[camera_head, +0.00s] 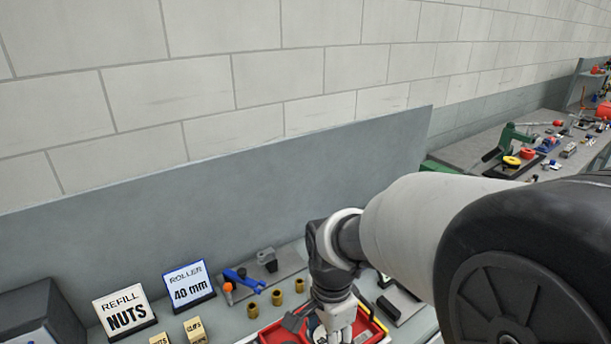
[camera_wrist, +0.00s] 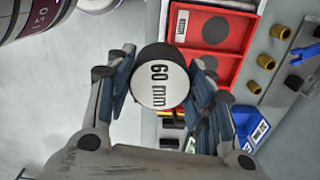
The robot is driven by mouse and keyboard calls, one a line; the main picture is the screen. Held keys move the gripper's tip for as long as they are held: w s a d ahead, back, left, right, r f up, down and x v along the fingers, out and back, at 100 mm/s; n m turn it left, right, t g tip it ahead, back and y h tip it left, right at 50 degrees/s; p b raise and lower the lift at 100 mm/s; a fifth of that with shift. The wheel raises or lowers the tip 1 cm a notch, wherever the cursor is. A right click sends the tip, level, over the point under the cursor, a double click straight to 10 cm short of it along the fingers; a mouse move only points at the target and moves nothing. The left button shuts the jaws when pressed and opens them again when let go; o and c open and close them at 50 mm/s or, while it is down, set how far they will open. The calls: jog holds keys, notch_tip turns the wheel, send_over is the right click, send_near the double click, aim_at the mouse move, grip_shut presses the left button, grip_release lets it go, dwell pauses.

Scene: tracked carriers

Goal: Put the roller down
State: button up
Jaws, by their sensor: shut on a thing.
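The roller (camera_wrist: 160,84) is a short dark cylinder with a white end face marked "60 mm". In the wrist view it sits between the two fingers of my gripper (camera_wrist: 162,98), which is shut on it. The roller appears apart from the bench, to the left of a red tray (camera_wrist: 232,58) in that view. In the head view my gripper (camera_head: 335,322) is low over the red tray (camera_head: 376,327). The roller cannot be clearly made out there, behind the gripper and the frame's lower edge.
A "ROLLER 40 mm" card (camera_head: 188,286) and a "REFILL NUTS" card (camera_head: 124,313) stand to the left. Several brass bushings (camera_head: 277,298) and a blue tool (camera_head: 243,279) lie behind the tray. A grey back panel (camera_head: 250,210) rises behind the bench.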

jog(key=w+d+f+n+b, duration=0.2)
jog(key=w+d+f+n, duration=0.3)
jog(key=d+f+n, duration=0.4)
jog(key=shift+w+d+f+n+b, duration=0.35)
jog(key=shift+f+n, duration=0.4)
jog(key=shift+n, duration=1.15)
